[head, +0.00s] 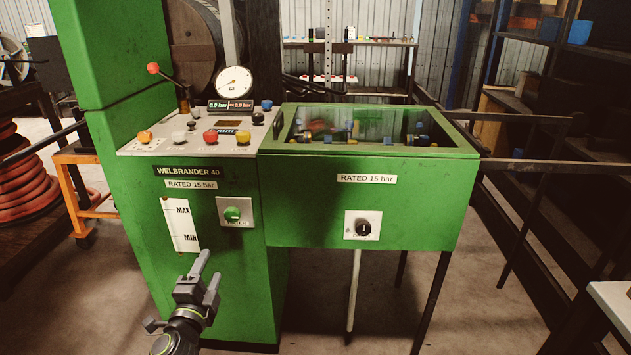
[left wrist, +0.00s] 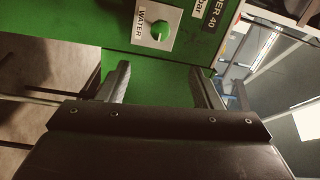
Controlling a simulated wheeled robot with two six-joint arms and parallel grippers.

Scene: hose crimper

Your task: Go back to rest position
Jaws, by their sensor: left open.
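My left gripper (head: 205,277) reaches in from the bottom of the head view, in front of the green machine (head: 236,290). It is open and nothing shows between its fingers. In the left wrist view its two fingers (left wrist: 160,85) stand apart, facing the green panel. The green water knob (head: 232,214) on its pale plate is just above and to the right of the gripper in the head view. The knob also shows in the left wrist view (left wrist: 160,30), beyond the fingers and apart from them. My right gripper is not in view.
The control top (head: 180,139) has several coloured buttons, a red-knobbed lever (head: 153,69) and a round gauge (head: 234,82). A green glass-topped tank (head: 440,200) with a black knob (head: 363,228) stands to the right. A coiled red hose (head: 25,190) lies left.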

